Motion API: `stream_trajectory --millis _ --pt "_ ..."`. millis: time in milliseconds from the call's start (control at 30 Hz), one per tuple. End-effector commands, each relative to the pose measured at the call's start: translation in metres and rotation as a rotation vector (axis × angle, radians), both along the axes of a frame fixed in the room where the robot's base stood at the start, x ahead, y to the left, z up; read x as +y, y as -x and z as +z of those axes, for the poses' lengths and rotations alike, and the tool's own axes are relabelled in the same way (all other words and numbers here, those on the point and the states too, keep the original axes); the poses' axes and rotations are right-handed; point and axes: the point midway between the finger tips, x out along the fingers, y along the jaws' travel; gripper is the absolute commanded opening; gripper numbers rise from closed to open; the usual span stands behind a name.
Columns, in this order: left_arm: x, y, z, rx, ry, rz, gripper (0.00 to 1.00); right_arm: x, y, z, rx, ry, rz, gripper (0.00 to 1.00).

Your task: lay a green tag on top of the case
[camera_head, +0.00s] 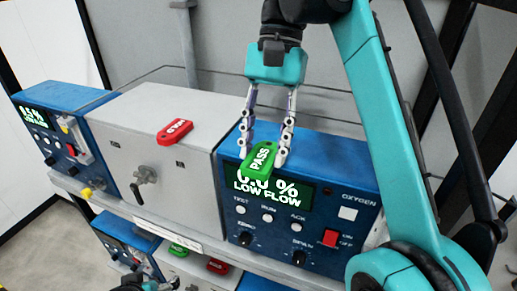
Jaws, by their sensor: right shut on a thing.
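A green tag (260,160) marked PASS is between the fingers of my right gripper (264,150), which is shut on it. The tag is tilted and appears in front of the top edge of the blue analyser case (330,165), overlapping its LOW FLOW display (270,190). I cannot tell whether the tag touches the case. The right arm comes in from above. Only a small dark and teal part of my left gripper (145,285) shows at the bottom edge; its fingers cannot be made out.
A grey case (150,115) stands left of the blue one, with a red tag (174,131) on top. Another blue analyser (50,125) stands at the far left. A lower shelf holds more units, a second green tag (185,250) and a red tag (217,267).

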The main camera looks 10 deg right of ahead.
Motion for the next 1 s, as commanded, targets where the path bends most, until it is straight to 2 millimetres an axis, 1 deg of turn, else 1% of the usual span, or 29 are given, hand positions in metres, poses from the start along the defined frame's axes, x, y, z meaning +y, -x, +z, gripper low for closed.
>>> stream_trajectory --millis 400,500,733,1000 --pt "0.0 0.0 0.005 0.0 0.0 0.0 0.84 -0.02 -0.029 -0.004 0.001 -0.001 -0.001 0.12" --pt "0.0 0.0 0.002 0.0 0.0 0.0 0.84 -0.023 -0.034 -0.011 0.001 -0.001 0.0 0.12" --pt "0.0 0.0 0.0 0.0 0.0 0.0 0.84 -0.029 -0.042 -0.02 0.001 0.0 -0.001 0.12" --pt "0.0 0.0 0.0 0.0 0.0 0.0 0.84 -0.031 -0.045 -0.022 0.001 -0.001 0.0 0.12"
